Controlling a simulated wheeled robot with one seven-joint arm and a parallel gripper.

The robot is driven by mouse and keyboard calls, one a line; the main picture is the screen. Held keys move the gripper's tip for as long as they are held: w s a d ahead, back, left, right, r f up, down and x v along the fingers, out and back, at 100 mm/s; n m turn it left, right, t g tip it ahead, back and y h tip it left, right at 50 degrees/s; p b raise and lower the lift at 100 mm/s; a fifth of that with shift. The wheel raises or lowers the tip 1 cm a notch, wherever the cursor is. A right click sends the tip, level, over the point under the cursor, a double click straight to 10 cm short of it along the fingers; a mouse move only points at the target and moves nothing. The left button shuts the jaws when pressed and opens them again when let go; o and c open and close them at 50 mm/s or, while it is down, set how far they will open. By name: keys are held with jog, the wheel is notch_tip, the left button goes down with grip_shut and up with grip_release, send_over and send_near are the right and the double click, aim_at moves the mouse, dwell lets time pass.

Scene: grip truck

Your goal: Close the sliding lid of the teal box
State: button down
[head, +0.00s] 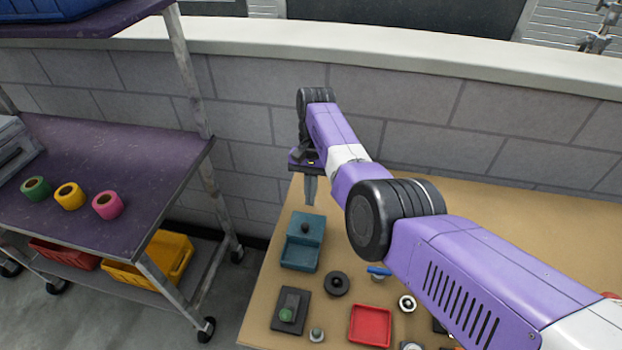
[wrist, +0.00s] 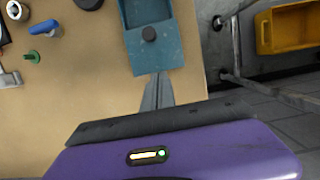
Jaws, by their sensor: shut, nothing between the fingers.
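The teal box (head: 300,256) sits on the tan table near its left edge in the head view. Its lid has a dark round knob (head: 305,228), and part of the box's inside shows open beside the lid. In the wrist view the teal box (wrist: 133,45) is at the top, with the knob (wrist: 149,33) on the lid. My gripper (head: 310,203) is shut and empty, pointing down at the box's far end. In the wrist view the fingertips (wrist: 158,78) are close to the lid's edge; I cannot tell whether they touch it.
On the table (head: 260,325) are a black ring (head: 336,284), a dark plate with a green knob (head: 287,314), a red tray (head: 370,326) and a blue-topped piece (head: 379,271). A purple-shelved cart (head: 100,165) stands left, with a gap between. A block wall rises behind.

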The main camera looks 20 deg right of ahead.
jog(key=shift+s+a+f, duration=0.15)
jog(key=shift+s+f, duration=0.1)
jog(key=shift+f, duration=0.4)
jog(key=shift+s+a+r+p, duration=0.2)
jog(key=shift+s+p, duration=0.05)
jog(key=shift+p, duration=0.35)
jog(key=shift+s+a+p, duration=0.25)
jog(key=shift+s+p, duration=0.1)
jog(key=shift+s+a+f+p, duration=0.1)
jog(key=shift+s+a+p, duration=0.6)
jog(key=shift+s, duration=0.25)
